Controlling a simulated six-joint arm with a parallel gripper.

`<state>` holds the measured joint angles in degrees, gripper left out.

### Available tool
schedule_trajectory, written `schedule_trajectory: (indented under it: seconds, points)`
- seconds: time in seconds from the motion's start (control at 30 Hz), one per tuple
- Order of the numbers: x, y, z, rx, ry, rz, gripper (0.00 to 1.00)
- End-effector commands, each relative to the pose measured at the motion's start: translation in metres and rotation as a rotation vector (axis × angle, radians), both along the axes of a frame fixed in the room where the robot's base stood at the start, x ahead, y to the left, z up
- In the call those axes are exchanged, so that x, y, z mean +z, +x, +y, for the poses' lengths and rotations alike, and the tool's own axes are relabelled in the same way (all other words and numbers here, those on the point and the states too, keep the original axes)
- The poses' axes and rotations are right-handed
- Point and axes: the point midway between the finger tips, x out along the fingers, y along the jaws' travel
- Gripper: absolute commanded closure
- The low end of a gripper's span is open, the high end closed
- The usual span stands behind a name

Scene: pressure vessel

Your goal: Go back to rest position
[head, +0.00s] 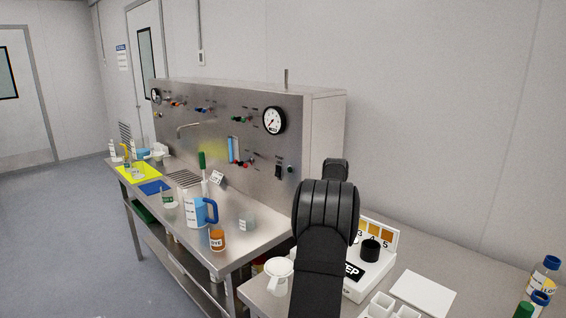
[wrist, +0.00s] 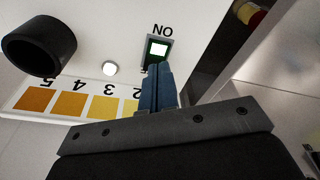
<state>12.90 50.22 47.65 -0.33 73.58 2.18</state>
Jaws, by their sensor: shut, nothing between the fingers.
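My gripper (wrist: 157,75) shows in the wrist view with its two blue fingers pressed together and nothing between them. The fingertips are at the lower edge of a small lit green-and-white switch (wrist: 158,49), marked with letters that read NO in this view. I cannot tell whether they touch it. The switch is on a white device (wrist: 95,22), which also shows in the head view (head: 357,288). In the head view my black arm reaches over the device's left part and hides the gripper and the switch.
The device has a black round cup-like part (head: 369,250) and a panel of numbered orange squares (wrist: 70,103). A white mug (head: 279,277) stands left of my arm, a white plate (head: 424,293) right. A steel bench (head: 237,242) with a gauge panel and several containers is further left.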

Motion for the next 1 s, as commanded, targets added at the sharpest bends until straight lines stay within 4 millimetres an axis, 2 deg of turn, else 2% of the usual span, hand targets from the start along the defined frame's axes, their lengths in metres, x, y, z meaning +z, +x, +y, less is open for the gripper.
schedule_trajectory:
  seconds: [0.17,0.53,0.6,0.93,1.0]
  points:
    - [0.038,0.001,0.000,0.000,-0.001,-0.005,1.00]
    - [-0.036,-0.001,0.000,0.000,0.001,0.003,1.00]
    - [-0.013,0.001,0.000,0.000,-0.002,-0.006,1.00]
    - [0.053,0.000,0.000,0.000,-0.001,-0.004,1.00]
    - [0.061,-0.007,-0.006,0.003,-0.017,-0.013,1.00]
